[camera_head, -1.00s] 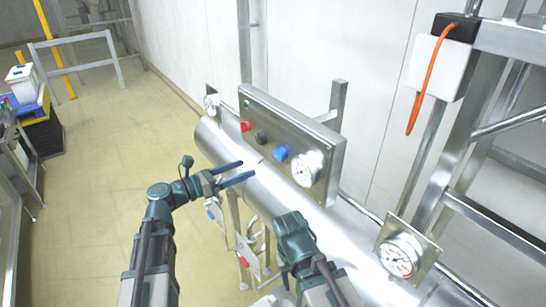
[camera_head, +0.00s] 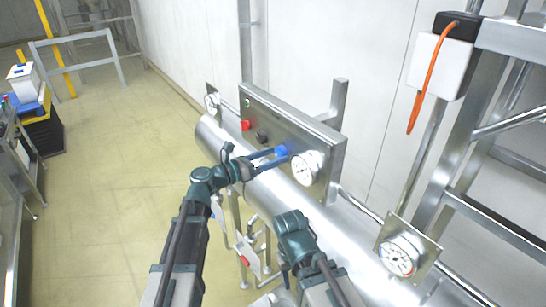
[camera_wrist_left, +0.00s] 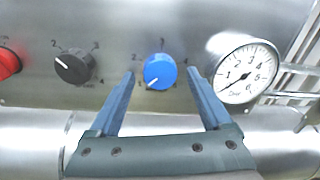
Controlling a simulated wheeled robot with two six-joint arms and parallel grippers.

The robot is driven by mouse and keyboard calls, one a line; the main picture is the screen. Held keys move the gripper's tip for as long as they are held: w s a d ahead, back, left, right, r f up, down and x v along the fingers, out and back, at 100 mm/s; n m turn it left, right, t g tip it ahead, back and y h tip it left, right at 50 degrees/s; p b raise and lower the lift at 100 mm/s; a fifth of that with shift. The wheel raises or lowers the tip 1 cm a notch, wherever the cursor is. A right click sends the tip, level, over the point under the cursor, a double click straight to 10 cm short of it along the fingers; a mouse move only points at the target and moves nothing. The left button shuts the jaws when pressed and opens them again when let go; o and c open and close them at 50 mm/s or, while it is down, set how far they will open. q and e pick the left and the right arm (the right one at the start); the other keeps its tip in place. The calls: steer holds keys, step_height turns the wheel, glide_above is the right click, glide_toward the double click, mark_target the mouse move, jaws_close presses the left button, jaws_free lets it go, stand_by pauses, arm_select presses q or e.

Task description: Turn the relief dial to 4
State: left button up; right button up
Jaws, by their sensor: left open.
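The blue dial (camera_head: 282,150) is on the steel panel (camera_head: 262,110). In the left wrist view the blue dial (camera_wrist_left: 160,72) has its white mark pointing to the lower left, near the 1 of its scale. A black dial (camera_wrist_left: 73,68) with its own scale is left of it, its mark pointing to the upper left. No name label is readable. My left gripper (camera_head: 279,156) is open, with one finger on each side of the blue dial in the left wrist view (camera_wrist_left: 161,76); contact cannot be told. My right arm (camera_head: 293,238) is below the panel; its fingers cannot be made out.
A pressure gauge (camera_wrist_left: 247,73) is right of the blue dial, and a red button (camera_wrist_left: 8,63) is at the far left. A large steel pipe (camera_head: 275,193) runs below the panel. A second gauge (camera_head: 399,256) and a metal frame (camera_head: 470,150) stand at right.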

arm_select(q)
jaws_close()
